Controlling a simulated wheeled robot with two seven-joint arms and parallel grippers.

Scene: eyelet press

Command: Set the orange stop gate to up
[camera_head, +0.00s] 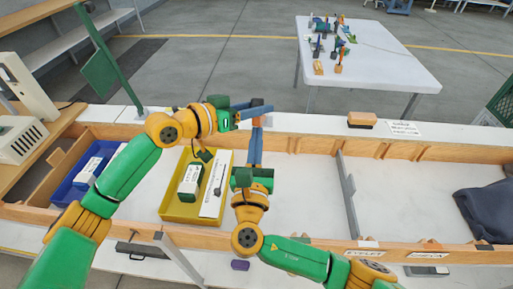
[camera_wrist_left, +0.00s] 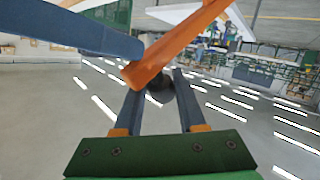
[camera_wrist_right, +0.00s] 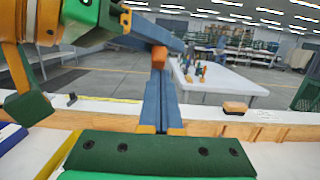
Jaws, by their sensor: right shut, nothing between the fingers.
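The orange stop gate (camera_wrist_left: 172,45) crosses the left wrist view as a slanted bar, with a dark round knob (camera_wrist_left: 160,84) behind its lower end. In the right wrist view its orange end (camera_wrist_right: 159,55) shows as a small block. My left gripper (camera_head: 254,107) reaches it from the left; its two blue fingers stand apart (camera_wrist_left: 157,90), with the knob seen between their tips. My right gripper (camera_head: 257,130) points away from me with its fingers together, its tips close below the orange end. Contact and the gate's exact setting cannot be told.
A yellow tray (camera_head: 172,211) with a green-and-white box (camera_head: 190,181) lies left of my right gripper. A grey divider (camera_head: 348,192), a dark cloth (camera_head: 484,210) and a wooden block (camera_head: 361,119) are to the right. The white bench floor between is clear.

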